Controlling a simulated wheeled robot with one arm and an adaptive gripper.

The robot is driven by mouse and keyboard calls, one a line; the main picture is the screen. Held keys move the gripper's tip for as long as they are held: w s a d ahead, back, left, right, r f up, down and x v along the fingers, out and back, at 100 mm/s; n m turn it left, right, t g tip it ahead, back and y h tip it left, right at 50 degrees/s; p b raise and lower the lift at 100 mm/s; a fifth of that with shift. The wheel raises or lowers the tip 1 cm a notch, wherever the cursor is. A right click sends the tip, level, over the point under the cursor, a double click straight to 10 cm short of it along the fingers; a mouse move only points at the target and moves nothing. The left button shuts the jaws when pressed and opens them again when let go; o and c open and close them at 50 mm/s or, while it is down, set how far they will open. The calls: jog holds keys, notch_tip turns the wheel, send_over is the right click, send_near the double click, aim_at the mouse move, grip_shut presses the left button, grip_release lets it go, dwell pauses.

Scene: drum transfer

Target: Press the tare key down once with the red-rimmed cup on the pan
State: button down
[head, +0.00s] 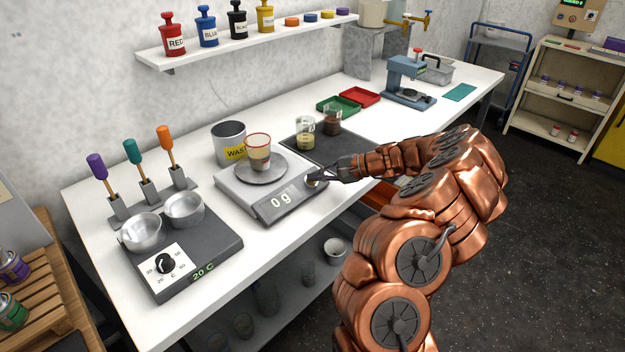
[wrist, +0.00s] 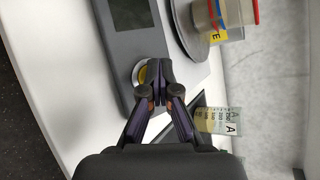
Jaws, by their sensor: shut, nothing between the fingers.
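The red-rimmed cup (head: 258,154) stands upright on the round pan (head: 262,174) of the bench scale (head: 240,196), with tan contents inside. Part of the cup shows at the top of the wrist view (wrist: 233,13). The scale's display (head: 282,200) reads 0 g. The tare key (wrist: 142,75), a round pale key with a yellow centre, is on the front panel beside the display. My gripper (wrist: 159,74) is shut and empty, its fingertips right at the key and covering part of it. I cannot tell whether they touch it or whether it is pressed down.
A dark mat (head: 330,151) with two beakers lies right of the scale; the nearer beaker (wrist: 222,121) is close to my fingers in the wrist view. A grey waste can (head: 228,138) stands behind the pan. A hotplate (head: 182,255) with metal bowls is at left.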

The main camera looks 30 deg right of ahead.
jog(key=shift+r, duration=0.1)
jog(key=shift+s+d+r, duration=0.1)
jog(key=shift+s+r, duration=0.25)
jog(key=shift+r, duration=0.25)
jog(key=shift+r+p, duration=0.15)
jog(key=shift+p, duration=0.15)
jog(key=r, duration=0.1)
jog(key=s+r+p, duration=0.1)
jog(key=r, duration=0.1)
jog(key=s+r, duration=0.1)
jog(key=shift+d+r, duration=0.15)
jog(key=shift+d, duration=0.1)
dwell(0.4)
